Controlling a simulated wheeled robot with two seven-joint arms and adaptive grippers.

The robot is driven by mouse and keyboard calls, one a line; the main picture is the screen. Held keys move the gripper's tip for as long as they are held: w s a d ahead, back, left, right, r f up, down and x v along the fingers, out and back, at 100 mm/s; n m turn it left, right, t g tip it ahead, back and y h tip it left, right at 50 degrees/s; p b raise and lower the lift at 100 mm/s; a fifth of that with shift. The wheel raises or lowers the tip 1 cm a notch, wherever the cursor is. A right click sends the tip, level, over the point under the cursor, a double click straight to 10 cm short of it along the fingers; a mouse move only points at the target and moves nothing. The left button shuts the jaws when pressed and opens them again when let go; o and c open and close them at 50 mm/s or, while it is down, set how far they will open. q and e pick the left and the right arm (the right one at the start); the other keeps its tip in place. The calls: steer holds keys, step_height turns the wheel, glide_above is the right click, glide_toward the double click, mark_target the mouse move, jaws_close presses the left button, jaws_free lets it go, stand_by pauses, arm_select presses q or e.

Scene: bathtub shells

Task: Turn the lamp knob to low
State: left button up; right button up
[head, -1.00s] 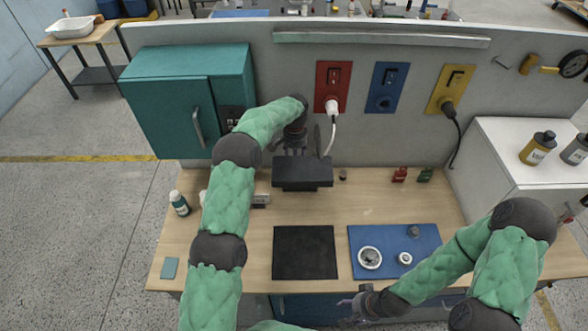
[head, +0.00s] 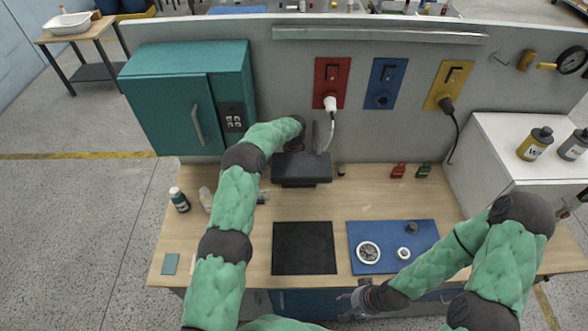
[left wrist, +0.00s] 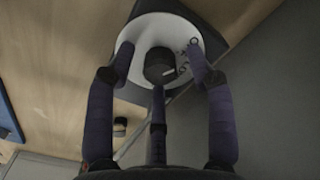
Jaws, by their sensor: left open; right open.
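The lamp (head: 301,170) is a dark box-shaped hood on the bench in the head view, with a white cord behind it. In the left wrist view its round white dial plate (left wrist: 142,27) carries small dark marks at the right and a dark knob (left wrist: 159,65) in the middle. My left gripper (left wrist: 160,68) is open, its fingers spread around the knob with no clear grip on it. In the head view its fingers are hidden behind the lamp. My right gripper (head: 357,301) is open and empty at the bench's front edge.
A teal cabinet (head: 190,100) stands at the left. A black mat (head: 304,250) and a blue mat (head: 430,240) with round metal parts lie in front. A small dark cylinder (head: 341,170) stands right of the lamp. The wooden bench between lamp and mats is clear.

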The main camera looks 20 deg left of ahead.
arm_select(q)
jaws_close()
steer(key=shift+f+m+b, duration=0.1)
steer(key=shift+m+b, duration=0.6)
steer(key=shift+b, duration=0.35)
steer(key=shift+m+b, duration=1.1)
steer(key=shift+m, duration=0.1)
steer(key=shift+m+b, duration=0.7)
steer(key=shift+m, duration=0.5)
steer(key=shift+m+b, duration=0.45)
steer(key=shift+m, duration=0.75)
